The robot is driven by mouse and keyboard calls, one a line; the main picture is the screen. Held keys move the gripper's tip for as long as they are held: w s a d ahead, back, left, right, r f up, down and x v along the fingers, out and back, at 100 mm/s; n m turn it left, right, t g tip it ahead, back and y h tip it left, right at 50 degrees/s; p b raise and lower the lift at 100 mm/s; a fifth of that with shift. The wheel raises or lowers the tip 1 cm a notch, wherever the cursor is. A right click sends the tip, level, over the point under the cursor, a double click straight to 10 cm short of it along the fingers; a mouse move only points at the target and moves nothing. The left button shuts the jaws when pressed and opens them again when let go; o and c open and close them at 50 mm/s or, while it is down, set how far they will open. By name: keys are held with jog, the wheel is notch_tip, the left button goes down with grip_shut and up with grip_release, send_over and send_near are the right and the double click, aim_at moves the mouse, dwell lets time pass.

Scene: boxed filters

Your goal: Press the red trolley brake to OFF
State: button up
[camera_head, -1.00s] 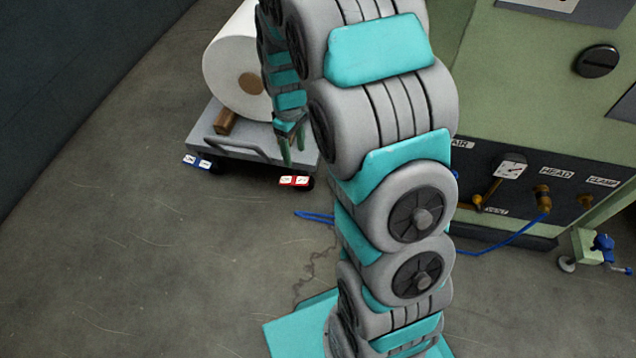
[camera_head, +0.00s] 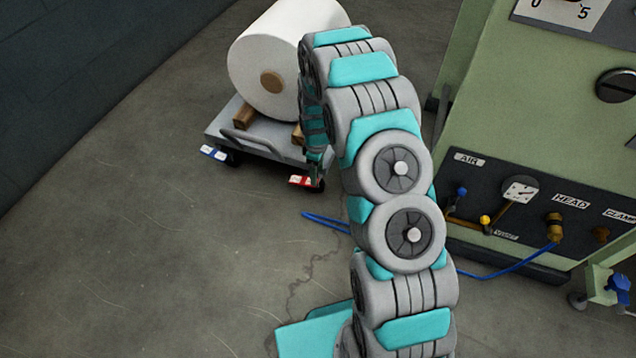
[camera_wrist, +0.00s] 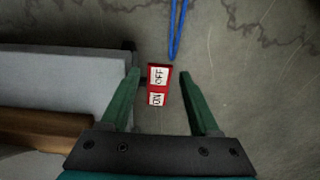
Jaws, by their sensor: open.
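The red trolley brake (camera_wrist: 159,84) is a small red pedal with white ON and OFF labels. In the wrist view it lies between and beyond my open fingers, with OFF at the far end and ON nearer me. It also shows in the head view (camera_head: 301,181) at the trolley's front right corner. My gripper (camera_wrist: 160,85) is open and empty, its green fingers on either side of the brake in the picture. I cannot tell the height gap or any contact. In the head view my arm partly hides the gripper. The grey trolley (camera_head: 262,138) carries a white roll (camera_head: 262,60).
A blue brake pedal (camera_head: 214,153) sits at the trolley's front left corner. A green machine (camera_head: 540,110) with gauges stands at the right. The floor at left is clear.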

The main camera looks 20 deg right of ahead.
aim_at(305, 178)
notch_tip(305, 178, down, 6)
jog(key=shift+r, duration=0.1)
jog(key=shift+c, duration=0.2)
grip_shut()
dwell(0.4)
